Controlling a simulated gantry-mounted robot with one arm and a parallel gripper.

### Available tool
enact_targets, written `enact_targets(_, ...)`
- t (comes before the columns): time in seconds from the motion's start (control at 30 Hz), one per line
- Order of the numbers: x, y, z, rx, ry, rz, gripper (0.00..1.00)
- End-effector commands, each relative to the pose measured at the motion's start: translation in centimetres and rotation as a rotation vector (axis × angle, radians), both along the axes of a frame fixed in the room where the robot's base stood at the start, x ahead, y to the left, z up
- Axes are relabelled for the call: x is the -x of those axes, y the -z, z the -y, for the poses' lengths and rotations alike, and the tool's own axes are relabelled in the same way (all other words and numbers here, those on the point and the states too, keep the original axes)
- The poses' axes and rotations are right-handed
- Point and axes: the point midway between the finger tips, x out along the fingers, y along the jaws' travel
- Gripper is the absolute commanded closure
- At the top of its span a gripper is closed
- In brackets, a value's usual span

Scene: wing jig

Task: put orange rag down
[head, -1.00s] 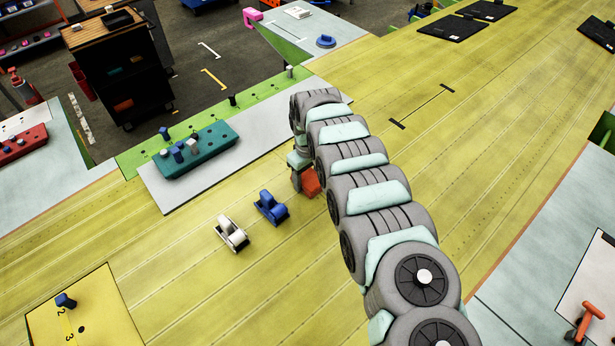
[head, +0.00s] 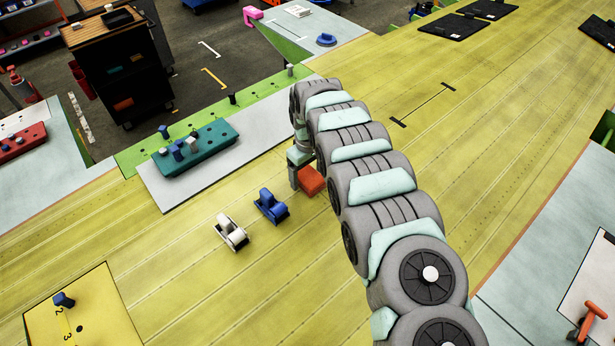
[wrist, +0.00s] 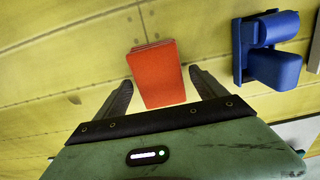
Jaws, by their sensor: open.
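The orange rag (head: 311,180) is a folded red-orange block on the yellow wing surface, just by my gripper (head: 295,186) in the head view. In the wrist view the orange rag (wrist: 157,73) lies ahead of and between the two dark fingers of my gripper (wrist: 163,84). The fingers are spread, with a gap on each side of the rag. My arm hides part of the area right of the rag in the head view.
A blue tape dispenser (head: 270,206) and a white one (head: 231,231) stand left of the rag. A teal block with pegs (head: 205,150) sits on a grey plate behind. The yellow surface (head: 480,130) to the right is mostly clear.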

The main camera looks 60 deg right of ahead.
Motion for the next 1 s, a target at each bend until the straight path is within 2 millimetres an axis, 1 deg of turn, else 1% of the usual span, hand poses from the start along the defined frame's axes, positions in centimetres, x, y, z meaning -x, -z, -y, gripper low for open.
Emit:
enact_targets(0.03,0.0,-0.9,0.2,0.005,0.0,0.0,0.19)
enact_targets(0.23,-0.1,-4.0,0.2,0.005,-0.001,-0.001,0.19)
enact_targets(0.3,-0.1,-5.3,0.2,0.006,0.001,-0.001,0.19)
enact_targets(0.37,0.0,-6.2,0.1,0.003,0.002,-0.001,0.19)
enact_targets(0.4,0.2,-7.3,0.2,0.003,0.003,-0.003,0.19)
enact_targets(0.5,0.2,-9.4,0.3,0.003,0.002,-0.003,0.19)
enact_targets(0.53,0.2,-9.8,0.3,0.005,0.003,-0.002,0.19)
enact_targets(0.7,0.1,-10.9,0.2,0.003,0.0,0.0,0.19)
enact_targets(1.0,0.1,-10.9,0.1,0.001,0.001,-0.003,0.19)
